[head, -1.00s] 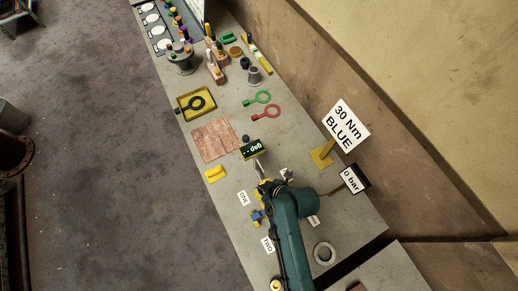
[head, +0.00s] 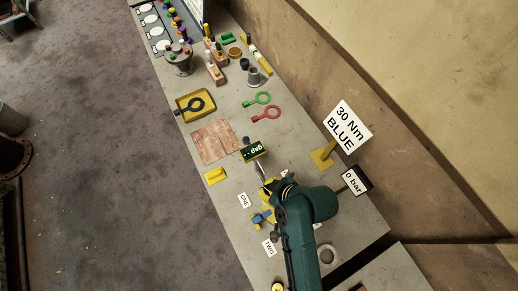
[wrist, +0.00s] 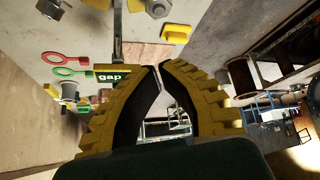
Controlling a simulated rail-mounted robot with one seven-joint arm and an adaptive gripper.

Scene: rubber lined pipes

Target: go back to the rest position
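My gripper (wrist: 160,68) shows in the wrist view as two yellow ribbed fingers with black inner pads. Their tips are nearly together, and nothing is visibly held between them. In the head view my green arm reaches over the near part of the grey bench (head: 225,180) and mostly hides the gripper. The gripper's yellow parts show near the ONE label (head: 244,200), beyond the blue and yellow piece (head: 262,217).
A display reading gap (head: 254,151) stands just beyond my gripper. The 0 bar sign (head: 355,181) and the 30 Nm BLUE sign (head: 341,124) stand to the right. A yellow block (head: 215,175) and a brown mat (head: 214,141) lie left. The floor at left is open.

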